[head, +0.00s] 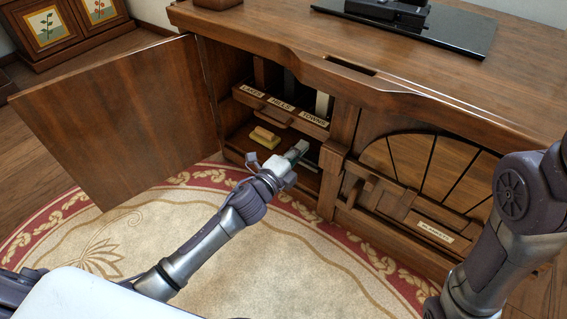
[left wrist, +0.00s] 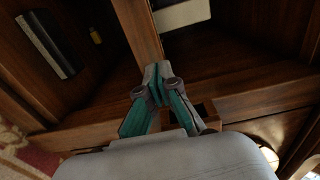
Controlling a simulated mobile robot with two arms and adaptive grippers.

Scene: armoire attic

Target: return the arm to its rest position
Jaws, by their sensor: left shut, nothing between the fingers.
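My left arm (head: 215,228) reaches from the lower left to the open compartment of a wooden cabinet (head: 440,85). My left gripper (head: 300,149) is at the compartment's front opening, below a small labelled drawer (head: 282,107). In the left wrist view its fingertips (left wrist: 157,72) are together with nothing between them. My right arm (head: 515,225) shows at the right edge; its gripper is out of view.
The cabinet door (head: 125,115) stands open on the left. A yellow block (head: 265,137) lies on the lower shelf. A slatted fan-shaped panel (head: 425,165) is at right. A black slab (head: 450,38) rests on top. A patterned rug (head: 110,235) covers the floor in front.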

